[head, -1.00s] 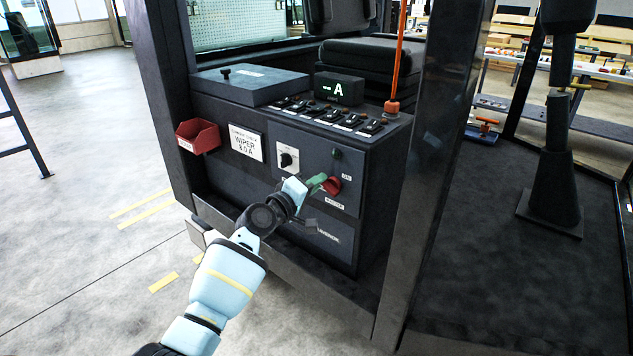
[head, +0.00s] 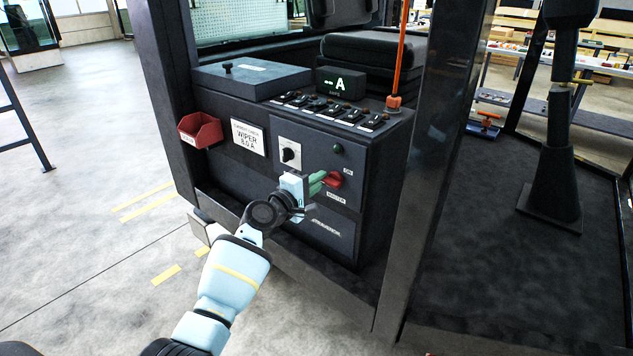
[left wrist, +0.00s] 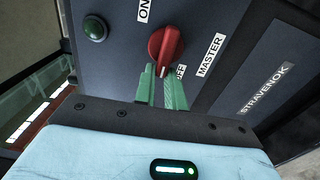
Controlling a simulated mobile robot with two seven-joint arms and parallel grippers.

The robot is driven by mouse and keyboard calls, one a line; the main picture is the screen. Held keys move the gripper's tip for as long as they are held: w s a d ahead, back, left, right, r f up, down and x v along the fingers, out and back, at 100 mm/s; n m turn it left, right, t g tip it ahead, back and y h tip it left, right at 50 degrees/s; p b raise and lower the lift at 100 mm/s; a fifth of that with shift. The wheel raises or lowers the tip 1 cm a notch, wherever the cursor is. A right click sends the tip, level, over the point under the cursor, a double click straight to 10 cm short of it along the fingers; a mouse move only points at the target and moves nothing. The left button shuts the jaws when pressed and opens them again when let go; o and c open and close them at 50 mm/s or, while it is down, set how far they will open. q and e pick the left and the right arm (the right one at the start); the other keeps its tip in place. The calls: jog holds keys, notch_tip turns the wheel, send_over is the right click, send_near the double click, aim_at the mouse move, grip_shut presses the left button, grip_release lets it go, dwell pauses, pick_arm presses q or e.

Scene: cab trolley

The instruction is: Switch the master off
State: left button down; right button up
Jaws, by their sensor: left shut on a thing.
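The master switch is a red knob (head: 333,179) on the dark front panel of the cab console (head: 366,190), between the ON and MASTER labels. In the left wrist view the red knob (left wrist: 166,46) is elongated, with its lower end towards the OFF label (left wrist: 181,72). My left gripper (head: 318,182) is at the knob. Its green fingers (left wrist: 162,84) are shut on the lower end of the knob, which partly hides between them. The OFF label is partly covered by a finger. My right gripper is not in view.
A green lamp (head: 338,148) and a white-plated selector (head: 289,153) sit near the knob. A red bin (head: 201,130) hangs at the left. The display (head: 340,85) reads dashes and A. A dark cab post (head: 436,150) stands right of the console.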

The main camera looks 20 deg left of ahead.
pick_arm(q)
jog(key=shift+s+d+f, duration=0.1)
jog(key=shift+d+f, duration=0.35)
jog(key=c, duration=1.8)
grip_release()
jog(key=o, duration=0.3)
jog(key=shift+r, duration=0.2)
jog(key=shift+o, duration=0.2)
jog(key=shift+a+r, duration=0.1)
jog(key=shift+r, duration=0.1)
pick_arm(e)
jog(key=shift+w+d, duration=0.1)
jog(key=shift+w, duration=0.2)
pick_arm(q)
jog(key=shift+a, duration=0.15)
jog(key=p+v, duration=0.1)
jog(key=v, duration=0.6)
jog(key=shift+s+a, duration=0.15)
jog(key=shift+s, duration=0.15)
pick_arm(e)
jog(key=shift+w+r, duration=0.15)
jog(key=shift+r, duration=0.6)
